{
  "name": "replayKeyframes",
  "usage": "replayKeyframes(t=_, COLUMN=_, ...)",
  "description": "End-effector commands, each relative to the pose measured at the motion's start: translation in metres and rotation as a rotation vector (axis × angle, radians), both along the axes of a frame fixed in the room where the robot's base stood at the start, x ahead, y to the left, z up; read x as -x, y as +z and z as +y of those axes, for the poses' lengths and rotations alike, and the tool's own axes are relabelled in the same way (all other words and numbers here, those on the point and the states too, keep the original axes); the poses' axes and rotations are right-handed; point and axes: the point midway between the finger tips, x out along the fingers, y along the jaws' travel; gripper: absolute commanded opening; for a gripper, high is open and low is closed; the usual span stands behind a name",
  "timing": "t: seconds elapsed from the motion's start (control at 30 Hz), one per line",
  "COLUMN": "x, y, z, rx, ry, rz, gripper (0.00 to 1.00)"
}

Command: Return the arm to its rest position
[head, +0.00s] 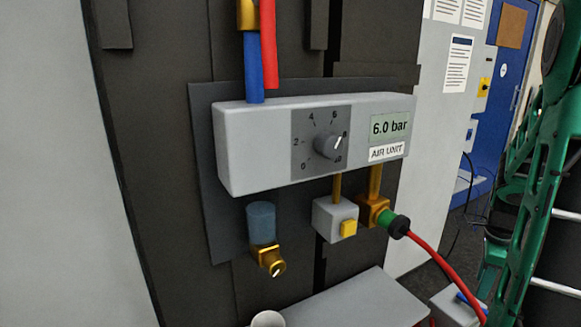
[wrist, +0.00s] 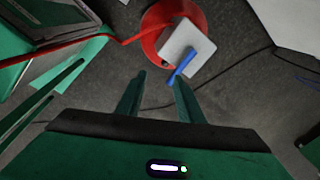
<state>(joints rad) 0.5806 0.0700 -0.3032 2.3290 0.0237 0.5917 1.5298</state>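My gripper (wrist: 158,82) shows in the wrist view with its two green fingers apart and nothing between them. Its fingertips point toward a white box (wrist: 187,46) with a blue piece (wrist: 182,66) on it, above a round red object (wrist: 158,30). The fingers do not appear to touch these, though depth is hard to judge. I cannot make out my gripper in the head view.
The air unit (head: 262,150) reads 6.0 bar. A red hose (head: 445,268) runs from its brass fitting (head: 370,212) to the lower right. Grey floor (wrist: 225,110) shows below the gripper.

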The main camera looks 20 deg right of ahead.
Motion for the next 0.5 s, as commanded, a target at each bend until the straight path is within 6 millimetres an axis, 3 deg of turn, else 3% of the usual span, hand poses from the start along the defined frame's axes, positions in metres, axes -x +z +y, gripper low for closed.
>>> replayKeyframes(t=0.03, x=0.000, y=0.011, z=0.019, rx=-0.003, ry=0.122, rz=0.010, gripper=0.34)
replayKeyframes(t=0.27, x=0.018, y=0.043, z=0.092, rx=-0.025, ry=0.689, rz=0.081, gripper=0.34)
replayKeyframes(t=0.5, x=0.052, y=0.065, z=0.160, rx=-0.043, ry=1.284, rz=0.133, gripper=0.34)
